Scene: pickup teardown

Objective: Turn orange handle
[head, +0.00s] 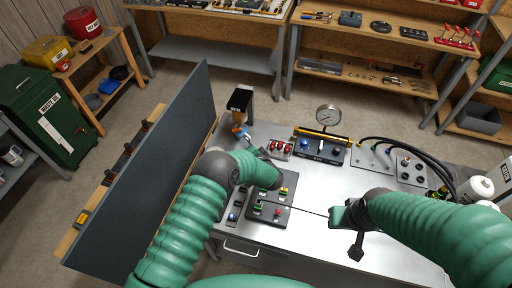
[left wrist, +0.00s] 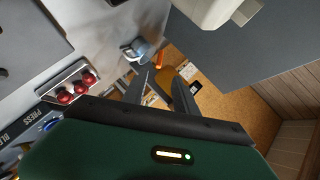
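A small orange handle (head: 245,132) shows beside a blue fitting (head: 238,130) below a black-topped post (head: 240,98) at the bench's far left corner. In the left wrist view, the orange handle (left wrist: 160,58) lies beyond my fingertips, next to the blue fitting (left wrist: 142,50). My left gripper (left wrist: 160,80) is open, with its two fingers apart and pointing toward the handle. I see no contact. In the head view, the left gripper (head: 264,153) is partly hidden by its wrist. My right gripper (head: 356,248) is over the bench's right side; its finger opening is unclear.
The metal bench (head: 310,240) carries control panels (head: 270,212), red knobs (head: 280,147) and a pressure gauge (head: 328,116). Black hoses (head: 400,145) run at the right. A tall dark panel (head: 150,170) stands left of the bench. Open floor lies behind the bench.

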